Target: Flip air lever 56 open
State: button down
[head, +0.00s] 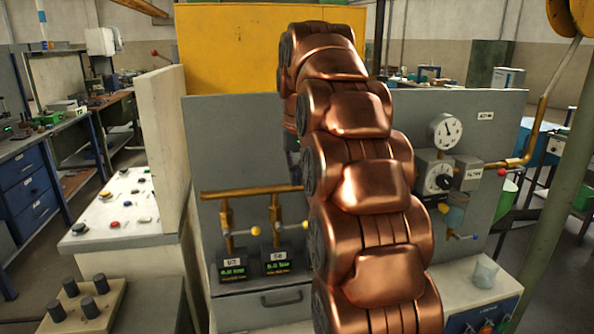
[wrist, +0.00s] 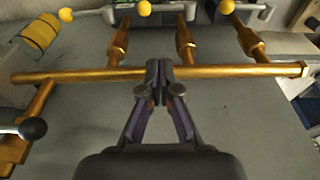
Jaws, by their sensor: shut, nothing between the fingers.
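Several air levers with yellow ball knobs hang on brass drop pipes below a horizontal brass pipe (head: 250,192). In the head view I see a left lever knob (head: 255,231) and a second lever knob (head: 304,224); my copper arm hides what lies further right. Tags above small green displays are too small to read surely, so I cannot tell which is lever 56. The wrist view shows three knobs, the middle one (wrist: 145,7) included, at its top edge. My gripper (wrist: 158,68) is shut and empty, its tips overlapping the brass pipe, apart from the knobs. Contact with the pipe is unclear.
A round gauge (head: 445,130) and a regulator box (head: 434,176) sit on the grey panel's right side. A black-knobbed handle (wrist: 33,128) is at the wrist view's left. A white button console (head: 118,212) stands left. A clear beaker (head: 485,273) stands lower right.

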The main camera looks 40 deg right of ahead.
jog(key=p, duration=0.1)
send_over(295, 226)
jog(key=w+d, duration=0.2)
jog(key=shift+f, duration=3)
jog(key=shift+s+a+f+p, duration=0.25)
jog(key=shift+s+f+p, duration=0.15)
jog(key=shift+f, duration=0.4)
jog(key=shift+s+a+f+p, duration=0.3)
jog(key=shift+s+f, duration=0.1)
jog(key=shift+f, duration=0.35)
jog(key=shift+f, duration=0.15)
